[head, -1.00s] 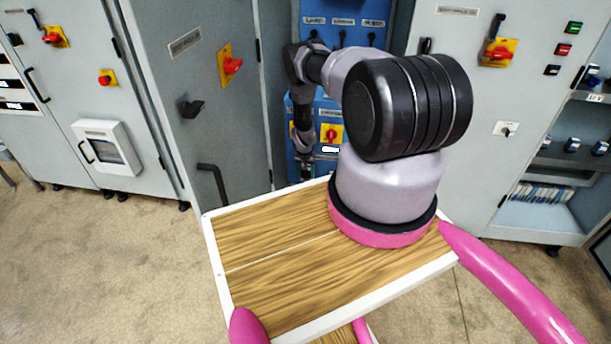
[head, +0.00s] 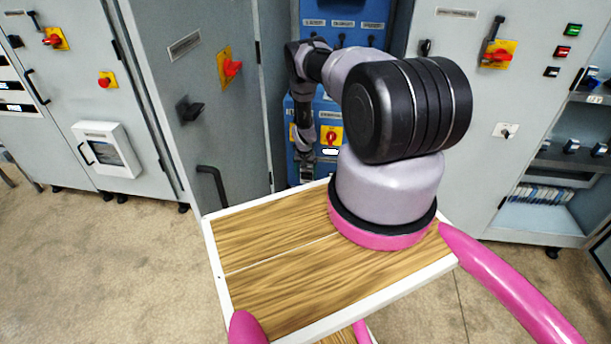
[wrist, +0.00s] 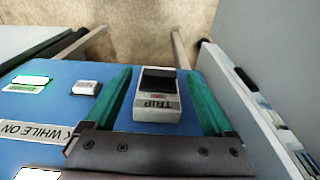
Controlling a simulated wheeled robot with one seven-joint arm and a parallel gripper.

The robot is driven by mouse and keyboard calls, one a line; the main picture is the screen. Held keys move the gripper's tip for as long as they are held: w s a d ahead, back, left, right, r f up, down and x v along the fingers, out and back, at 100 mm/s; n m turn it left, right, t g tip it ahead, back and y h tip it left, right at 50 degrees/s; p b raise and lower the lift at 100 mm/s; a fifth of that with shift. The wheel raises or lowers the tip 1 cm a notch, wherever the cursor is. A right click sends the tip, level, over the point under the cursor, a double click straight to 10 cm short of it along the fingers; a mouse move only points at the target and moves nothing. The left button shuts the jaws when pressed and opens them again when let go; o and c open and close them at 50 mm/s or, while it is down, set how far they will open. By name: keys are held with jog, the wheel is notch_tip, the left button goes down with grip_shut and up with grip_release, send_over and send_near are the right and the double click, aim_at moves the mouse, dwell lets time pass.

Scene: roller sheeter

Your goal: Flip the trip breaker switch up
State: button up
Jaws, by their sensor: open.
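The trip breaker (wrist: 155,112) is a small white block with a black switch part (wrist: 158,81), mounted on the blue panel (wrist: 60,100). Its "TRIP" label reads upside down in the wrist view. My gripper (wrist: 158,72) is open, with one green finger on each side of the breaker. Gaps show between the fingers and the breaker sides, and nothing is held. Whether the switch is up or down is hard to tell. In the head view my arm reaches to the blue cabinet (head: 342,20), and the breaker cannot be made out there.
Grey cabinets stand on both sides of the blue one; the left one (head: 185,90) has a black handle and red knob. A red rotary switch on a yellow plate (head: 331,137) is close to my wrist. A white button (wrist: 86,87) and green indicator (wrist: 30,80) are left of the breaker.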

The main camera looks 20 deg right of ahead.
notch_tip(320, 180, up, 10)
jog(key=s, duration=0.1)
jog(key=shift+a+f, duration=0.15)
jog(key=shift+a, duration=0.2)
dwell(0.3)
jog(key=shift+s, duration=0.1)
